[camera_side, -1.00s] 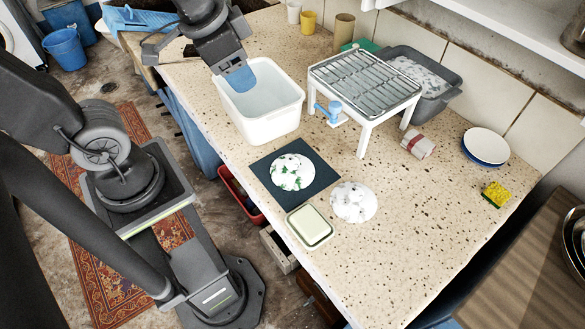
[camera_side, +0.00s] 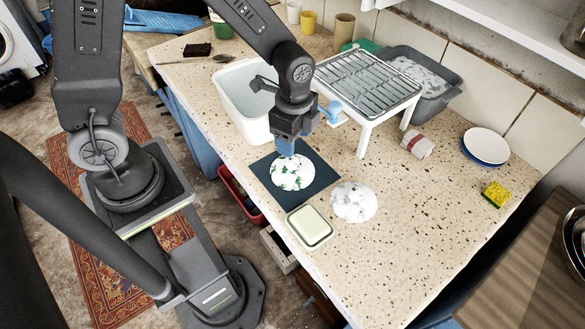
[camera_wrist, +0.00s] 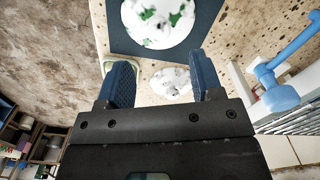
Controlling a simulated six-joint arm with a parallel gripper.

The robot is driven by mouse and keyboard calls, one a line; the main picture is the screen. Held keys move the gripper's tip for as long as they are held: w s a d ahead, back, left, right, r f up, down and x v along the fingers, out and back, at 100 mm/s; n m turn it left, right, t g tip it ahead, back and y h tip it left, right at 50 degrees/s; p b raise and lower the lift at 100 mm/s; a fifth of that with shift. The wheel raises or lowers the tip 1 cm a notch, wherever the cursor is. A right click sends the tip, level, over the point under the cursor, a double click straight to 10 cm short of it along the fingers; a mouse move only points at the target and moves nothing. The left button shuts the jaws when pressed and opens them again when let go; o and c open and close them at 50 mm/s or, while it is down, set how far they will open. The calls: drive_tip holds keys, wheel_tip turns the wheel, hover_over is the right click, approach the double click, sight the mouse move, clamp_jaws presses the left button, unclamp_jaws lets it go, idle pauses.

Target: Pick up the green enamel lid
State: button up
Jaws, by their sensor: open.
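A rounded white mass with green patches (camera_side: 292,172) sits on a dark square mat (camera_side: 322,181); it looks like the green lid mostly covered in white foam, so its outline and any knob are hidden. It also shows at the top of the wrist view (camera_wrist: 158,20), cut off by the edge. My gripper (camera_side: 286,150) points down close above the far edge of this mass; I cannot tell if it touches. In the wrist view my gripper (camera_wrist: 163,82) has its two blue fingers apart with nothing held between them.
A white mound like foam (camera_side: 354,202) and a cream rectangular dish with a dark rim (camera_side: 309,227) lie near the mat. A white tub (camera_side: 235,97) stands behind my gripper. A white-legged rack (camera_side: 364,132) with a blue tap-like part (camera_side: 334,112) stands to the right.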

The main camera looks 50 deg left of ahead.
sight(292, 161)
wheel_tip(292, 161, down, 8)
drive_tip(key=shift+s+f, duration=0.15)
idle(0.4)
drive_tip(key=shift+c, duration=0.2)
drive_tip(key=c, duration=1)
drive_tip(key=shift+o, duration=0.2)
